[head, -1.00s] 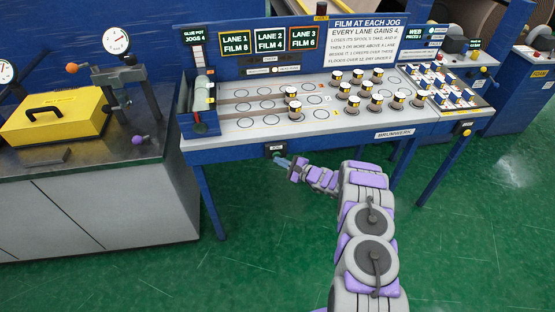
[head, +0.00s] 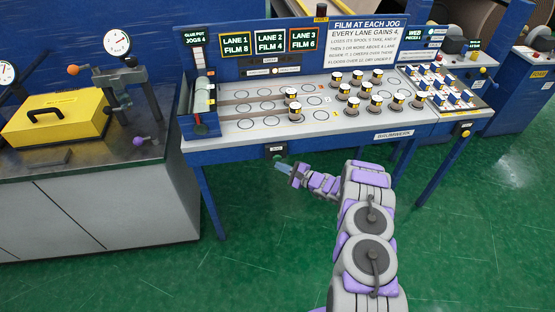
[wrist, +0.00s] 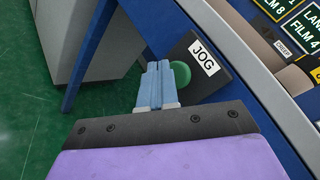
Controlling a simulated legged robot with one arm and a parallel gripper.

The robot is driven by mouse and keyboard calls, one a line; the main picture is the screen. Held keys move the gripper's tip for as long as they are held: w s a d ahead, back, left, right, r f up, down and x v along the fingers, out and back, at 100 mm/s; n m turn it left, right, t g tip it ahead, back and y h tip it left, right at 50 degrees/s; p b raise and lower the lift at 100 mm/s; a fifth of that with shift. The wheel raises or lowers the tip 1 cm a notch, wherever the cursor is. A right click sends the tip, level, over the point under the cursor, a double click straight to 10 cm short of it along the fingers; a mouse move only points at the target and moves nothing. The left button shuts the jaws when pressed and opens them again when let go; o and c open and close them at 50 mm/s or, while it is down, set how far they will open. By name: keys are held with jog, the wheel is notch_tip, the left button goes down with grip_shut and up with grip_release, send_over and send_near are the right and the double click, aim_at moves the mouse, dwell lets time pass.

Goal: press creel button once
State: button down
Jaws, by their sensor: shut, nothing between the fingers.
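A dark box labelled JOG (head: 275,150) hangs under the front edge of the blue bench. In the wrist view its white JOG label (wrist: 204,57) and a round green button (wrist: 182,73) show clearly. My gripper (head: 279,165) is just below and in front of this box. In the wrist view the two light-blue fingers (wrist: 156,68) are together and empty. Their tips overlap the left edge of the green button in the picture; I cannot tell whether they touch it. In the head view the button itself is not clear.
The bench top (head: 240,126) carries several white spools and ring marks. Lane displays (head: 270,41) read film 8, 4 and 6. A yellow button (head: 466,133) sits on the bench front at right. A grey cabinet (head: 110,205) with a yellow case (head: 55,115) stands left. Green floor is clear in front.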

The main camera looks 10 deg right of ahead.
jog(key=shift+s+p, duration=0.75)
jog(key=shift+s, duration=1.75)
